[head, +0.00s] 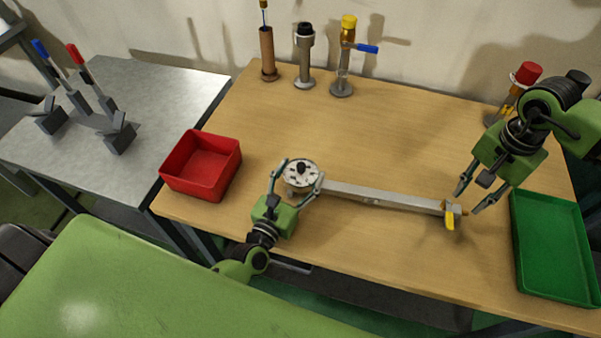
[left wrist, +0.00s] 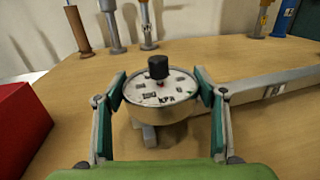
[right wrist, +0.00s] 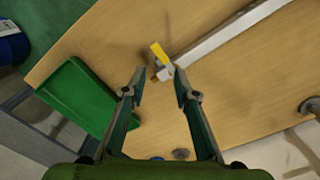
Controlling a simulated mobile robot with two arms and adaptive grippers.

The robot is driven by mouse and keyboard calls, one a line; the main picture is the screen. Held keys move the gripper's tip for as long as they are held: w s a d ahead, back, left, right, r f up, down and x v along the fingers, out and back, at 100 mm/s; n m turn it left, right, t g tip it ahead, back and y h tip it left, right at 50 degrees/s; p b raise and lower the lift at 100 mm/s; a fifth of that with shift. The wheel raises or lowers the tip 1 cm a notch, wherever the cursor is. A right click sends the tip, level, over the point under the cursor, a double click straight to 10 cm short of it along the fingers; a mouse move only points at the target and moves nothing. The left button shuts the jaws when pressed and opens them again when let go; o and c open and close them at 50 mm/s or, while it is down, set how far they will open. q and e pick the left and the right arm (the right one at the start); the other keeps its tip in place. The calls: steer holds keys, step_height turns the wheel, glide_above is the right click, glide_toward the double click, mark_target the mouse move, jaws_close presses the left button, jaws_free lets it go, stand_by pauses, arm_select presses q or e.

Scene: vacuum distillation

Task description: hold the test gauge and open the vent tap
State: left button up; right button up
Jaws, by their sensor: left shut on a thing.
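The test gauge (head: 299,178) is a round white dial with a black knob on top, at the left end of a long grey bar (head: 380,196) on the wooden table. It fills the middle of the left wrist view (left wrist: 160,93). My left gripper (head: 301,172) is shut on the gauge, one finger on each side. The vent tap (head: 450,221), with a yellow lever, is at the bar's right end. The lever also shows in the right wrist view (right wrist: 160,54). My right gripper (head: 468,203) is open and empty, just to the right of the tap.
A red bin (head: 203,168) stands left of the gauge, and a green tray (head: 553,250) lies at the right. Several upright fittings, one with a blue lever (head: 367,48), stand along the back. A red-capped fitting (head: 527,73) is behind my right arm. The table's middle back is clear.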

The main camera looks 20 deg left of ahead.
jaws_close()
steer(key=n+y, duration=0.1)
steer(key=n, duration=0.7)
steer(key=a+n+y, duration=0.1)
steer(key=n, duration=0.8)
steer(key=a+n+y, duration=0.1)
steer(key=n, duration=0.8)
steer(key=shift+s+a+g+y, duration=0.2)
steer(key=shift+g+y, duration=0.1)
steer(key=shift+y, duration=0.1)
